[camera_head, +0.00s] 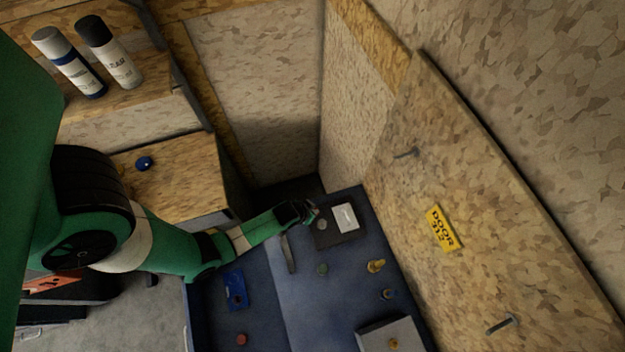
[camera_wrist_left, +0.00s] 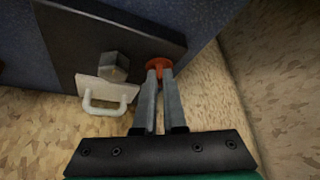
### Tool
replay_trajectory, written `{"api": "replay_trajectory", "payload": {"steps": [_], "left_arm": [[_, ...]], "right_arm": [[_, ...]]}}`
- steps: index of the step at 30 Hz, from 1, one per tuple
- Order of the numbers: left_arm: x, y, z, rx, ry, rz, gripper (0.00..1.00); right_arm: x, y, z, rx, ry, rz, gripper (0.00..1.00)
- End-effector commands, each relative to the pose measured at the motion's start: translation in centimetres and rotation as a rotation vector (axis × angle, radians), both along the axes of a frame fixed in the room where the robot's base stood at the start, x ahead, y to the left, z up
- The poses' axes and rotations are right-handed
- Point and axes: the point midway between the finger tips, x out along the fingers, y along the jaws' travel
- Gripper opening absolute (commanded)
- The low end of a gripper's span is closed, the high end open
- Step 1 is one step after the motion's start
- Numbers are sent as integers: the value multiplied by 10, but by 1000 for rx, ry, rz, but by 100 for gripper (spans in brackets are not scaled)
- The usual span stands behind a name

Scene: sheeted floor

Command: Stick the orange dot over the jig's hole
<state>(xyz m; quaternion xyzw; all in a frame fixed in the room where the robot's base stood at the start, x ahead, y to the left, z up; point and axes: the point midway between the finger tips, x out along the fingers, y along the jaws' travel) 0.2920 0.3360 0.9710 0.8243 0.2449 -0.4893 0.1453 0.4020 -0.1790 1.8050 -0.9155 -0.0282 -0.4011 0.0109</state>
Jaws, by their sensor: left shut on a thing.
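The jig appears to be the dark plate (camera_head: 345,236) on the blue surface, below my left gripper (camera_head: 311,211). It also shows in the left wrist view (camera_wrist_left: 58,45), with a grey hexagonal knob (camera_wrist_left: 114,66) and a pale handled piece (camera_wrist_left: 103,92). My left gripper is shut on the orange dot (camera_wrist_left: 158,64), held at the fingertips. The dot appears over the plate near its edge; I cannot tell whether it touches. The jig's hole is not visible, perhaps hidden by the dot or fingers. My right gripper is not in view.
A grey bar (camera_head: 288,254), blue card-like piece (camera_head: 235,289), red cap (camera_head: 241,339), yellow part (camera_head: 376,265) and grey box (camera_head: 400,328) lie on the blue surface (camera_head: 295,308). A board with a yellow sign (camera_head: 441,228) rises at right. Two spray cans (camera_head: 70,62) (camera_head: 110,52) stand on a shelf.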

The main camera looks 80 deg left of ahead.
Motion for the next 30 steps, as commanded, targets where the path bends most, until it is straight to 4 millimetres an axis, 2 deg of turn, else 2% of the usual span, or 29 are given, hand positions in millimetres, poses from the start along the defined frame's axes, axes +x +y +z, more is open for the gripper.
{"api": "replay_trajectory", "payload": {"steps": [23, 24, 29, 30], "left_arm": [[0, 0, -8, 0, 0, 0, 0], [0, 0, -8, 0, 0, 0, 13], [0, 0, -8, 0, 0, 0, 42], [0, 0, -8, 0, 0, 0, 43]], "right_arm": [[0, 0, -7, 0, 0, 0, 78], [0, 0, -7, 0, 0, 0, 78], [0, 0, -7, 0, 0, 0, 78], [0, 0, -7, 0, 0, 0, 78]]}}
